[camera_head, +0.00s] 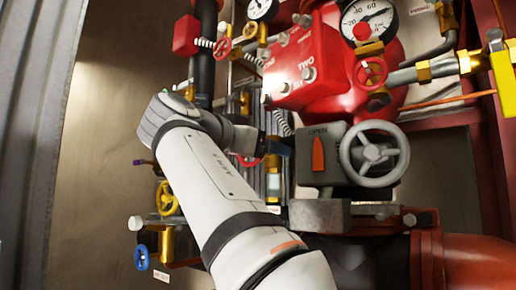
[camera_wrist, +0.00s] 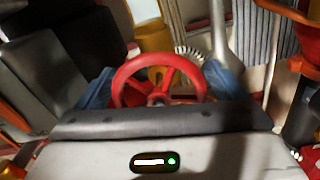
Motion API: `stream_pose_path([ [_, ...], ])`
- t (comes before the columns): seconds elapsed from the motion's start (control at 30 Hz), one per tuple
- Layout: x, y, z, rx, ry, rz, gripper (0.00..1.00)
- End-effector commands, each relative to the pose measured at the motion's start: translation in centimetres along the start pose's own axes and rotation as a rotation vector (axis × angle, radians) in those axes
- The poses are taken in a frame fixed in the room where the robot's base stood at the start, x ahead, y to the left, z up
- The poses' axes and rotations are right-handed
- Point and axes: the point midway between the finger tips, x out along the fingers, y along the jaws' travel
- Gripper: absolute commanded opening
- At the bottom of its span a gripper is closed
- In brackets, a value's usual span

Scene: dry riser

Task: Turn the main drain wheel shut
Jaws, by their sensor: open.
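A red handwheel (camera_wrist: 160,75) stands in front of my gripper (camera_wrist: 160,88) in the wrist view, its rim between the two blue fingers. The fingers are apart, one on each side of the rim; I cannot tell whether either touches it. In the head view part of this red wheel (camera_head: 249,160) shows beside my gripper (camera_head: 274,150), and my wrist hides the rest. No label in view tells me that this is the main drain wheel. A large grey handwheel (camera_head: 375,154) is to the right, beside a grey box with an orange pointer (camera_head: 318,154) under the word OPEN.
A red valve body (camera_head: 330,65) with a gauge (camera_head: 369,18) is above my gripper. A yellow wheel (camera_head: 167,198) and a blue wheel (camera_head: 142,257) are at lower left. Pipes and fittings crowd around my gripper. The bare wall (camera_head: 105,120) at left is clear.

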Motion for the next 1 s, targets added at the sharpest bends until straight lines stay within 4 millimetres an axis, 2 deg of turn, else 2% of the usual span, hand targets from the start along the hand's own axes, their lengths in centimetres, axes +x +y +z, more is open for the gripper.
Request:
stream_pose_path([
  [0.13,-0.2,0.0,-0.1,0.0,0.001,-0.001,0.91],
  [0.23,-1.0,0.0,0.0,0.0,0.001,-0.002,0.91],
  [0.5,-5.4,-0.1,0.0,0.0,0.0,-0.004,0.91],
  [0.63,-7.0,-0.1,0.0,0.0,0.0,-0.002,0.91],
  [0.8,-7.8,0.0,0.0,0.0,0.0,-0.001,0.91],
  [1.0,-7.8,0.0,0.0,0.0,0.001,0.001,0.91],
])
